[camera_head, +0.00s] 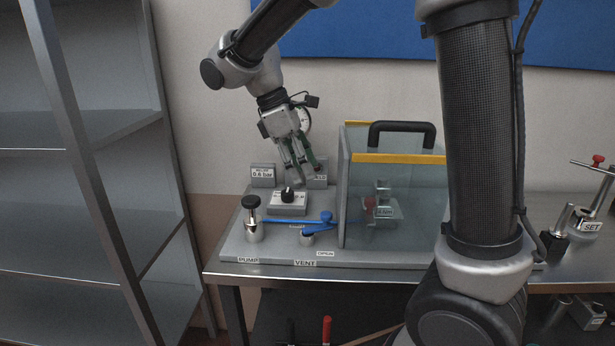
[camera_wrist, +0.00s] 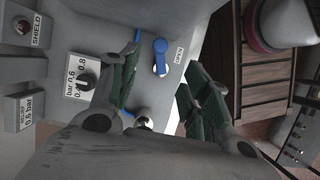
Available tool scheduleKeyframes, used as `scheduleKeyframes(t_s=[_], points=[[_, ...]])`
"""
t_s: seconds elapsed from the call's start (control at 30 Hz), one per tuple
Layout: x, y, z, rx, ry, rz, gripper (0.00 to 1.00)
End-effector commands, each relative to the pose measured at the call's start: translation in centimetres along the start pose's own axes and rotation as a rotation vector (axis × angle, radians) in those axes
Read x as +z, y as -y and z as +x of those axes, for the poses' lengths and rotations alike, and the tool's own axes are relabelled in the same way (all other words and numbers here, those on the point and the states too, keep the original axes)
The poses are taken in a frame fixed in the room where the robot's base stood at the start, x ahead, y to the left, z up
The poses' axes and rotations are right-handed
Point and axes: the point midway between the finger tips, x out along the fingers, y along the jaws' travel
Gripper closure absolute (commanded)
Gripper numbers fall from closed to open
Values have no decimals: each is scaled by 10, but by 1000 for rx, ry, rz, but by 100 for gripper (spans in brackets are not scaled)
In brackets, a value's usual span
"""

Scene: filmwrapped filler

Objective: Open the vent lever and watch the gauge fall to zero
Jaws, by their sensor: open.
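The blue vent lever (camera_head: 325,217) sits on a metal post behind the VENT label, near a small OPEN label (camera_head: 325,253). A blue bar stretches left from it toward the pump. In the wrist view a blue lever end (camera_wrist: 161,56) lies beside the OPEN label, and one finger hides part of the blue bar. My gripper (camera_head: 306,174) is open and empty, above and behind the lever, fingers pointing down. In the wrist view its fingers (camera_wrist: 160,92) are spread apart. A round white gauge (camera_head: 305,121) is partly hidden behind my gripper; its reading cannot be made out.
The black-topped pump (camera_head: 254,231) stands left of the lever. A black selector knob (camera_head: 288,195) on a grey box is behind it. A clear yellow-edged shield (camera_head: 398,230) with a black handle stands close on the right. A metal shelf (camera_head: 85,180) is at left.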

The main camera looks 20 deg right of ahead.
Motion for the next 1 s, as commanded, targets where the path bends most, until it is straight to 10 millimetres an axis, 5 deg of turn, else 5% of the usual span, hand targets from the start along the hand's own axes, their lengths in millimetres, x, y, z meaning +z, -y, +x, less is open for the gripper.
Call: scheduleKeyframes(t_s=[0.2,0.33,0.47,0.67,1.0], points=[[0,0,0,0,0,0,54],[0,-17,9,-32,3,43,78],[-34,-46,-6,-99,-118,261,100],[-46,-43,-5,-124,-156,377,100],[-56,-36,60,-125,-151,374,100]])
